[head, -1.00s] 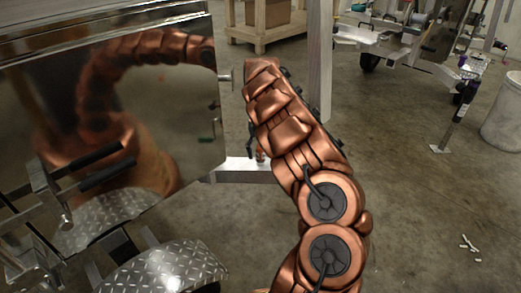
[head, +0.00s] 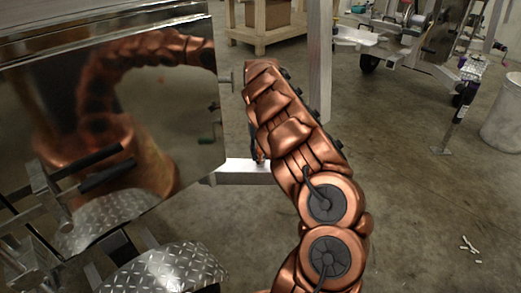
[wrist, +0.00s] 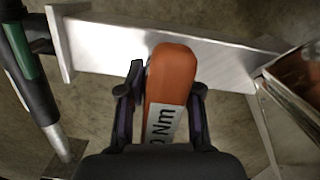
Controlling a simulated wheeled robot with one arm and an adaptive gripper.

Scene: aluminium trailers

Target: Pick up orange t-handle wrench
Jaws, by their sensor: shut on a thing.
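The orange t-handle wrench (wrist: 172,75) shows in the wrist view as a rounded orange handle with a white label reading "0 Nm". My gripper (wrist: 166,92) is shut on it, with one dark finger on each side of the handle. The wrench's lower part is hidden behind the gripper body. In the head view only a small orange patch of the wrench (head: 258,154) shows at the left edge of my copper arm, above the aluminium beam; the rest is hidden by the arm.
The aluminium beam (head: 243,174) runs below the wrench. A shiny trailer box (head: 190,95) stands close on the left, with diamond-plate fenders (head: 160,272) below. A dark post with a green part (wrist: 18,50) is left in the wrist view. Open concrete floor lies right.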

